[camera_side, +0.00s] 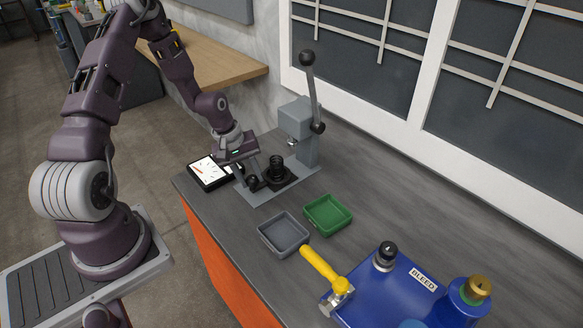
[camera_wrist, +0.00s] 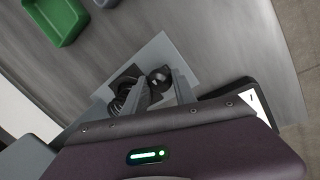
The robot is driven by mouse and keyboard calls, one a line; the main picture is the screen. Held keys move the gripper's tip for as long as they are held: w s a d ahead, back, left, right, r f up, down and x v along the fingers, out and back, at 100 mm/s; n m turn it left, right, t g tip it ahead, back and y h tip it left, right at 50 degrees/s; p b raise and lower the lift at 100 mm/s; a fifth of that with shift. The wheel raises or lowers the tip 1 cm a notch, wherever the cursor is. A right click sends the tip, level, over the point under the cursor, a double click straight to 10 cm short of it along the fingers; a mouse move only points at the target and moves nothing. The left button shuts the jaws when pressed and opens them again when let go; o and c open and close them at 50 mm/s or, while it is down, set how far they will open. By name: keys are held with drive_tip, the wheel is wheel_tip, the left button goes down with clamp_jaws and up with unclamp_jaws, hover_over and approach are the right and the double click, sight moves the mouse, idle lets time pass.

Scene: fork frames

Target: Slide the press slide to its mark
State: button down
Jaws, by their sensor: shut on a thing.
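The press (camera_side: 297,119) is a grey column with a black-knobbed lever, standing on a flat grey base plate. On the plate sits the press slide (camera_side: 277,170), a dark block with a black ringed cylinder on it and a round black knob (camera_side: 253,182) at its left. In the wrist view the slide (camera_wrist: 122,90) and the knob (camera_wrist: 160,75) show beyond the fingers. My gripper (camera_side: 256,178) is low over the plate and shut on the knob. In the wrist view my gripper (camera_wrist: 162,90) has its fingers at the knob, partly covering the slide. I cannot make out the mark.
A white-faced gauge or tablet (camera_side: 208,171) lies left of the base plate. A grey tray (camera_side: 283,234) and a green tray (camera_side: 328,214) stand in front. A blue unit with a yellow handle (camera_side: 320,265) is at the front right.

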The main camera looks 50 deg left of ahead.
drive_tip(key=shift+s, duration=3.45)
drive_tip(key=c, duration=0.9)
unclamp_jaws()
wheel_tip(320, 180, up, 10)
drive_tip(key=s+d+r+m+y, duration=0.25)
drive_tip(key=d+r+m, duration=0.55)
drive_tip(key=d+r, duration=0.5)
drive_tip(key=s+d+r+m+t, duration=0.1)
drive_tip(key=s+r, duration=0.1)
drive_tip(key=s, duration=0.1)
drive_tip(key=s+d+r+m+t, duration=0.1)
drive_tip(key=s+d+r+m, duration=0.1)
drive_tip(key=s+r, duration=0.1)
drive_tip(key=s+d+r+m+t+h, duration=0.1)
drive_tip(key=s+r, duration=0.2)
drive_tip(key=s, duration=0.2)
drive_tip(key=shift+d+r+m, duration=0.2)
drive_tip(key=shift+d+m, duration=0.2)
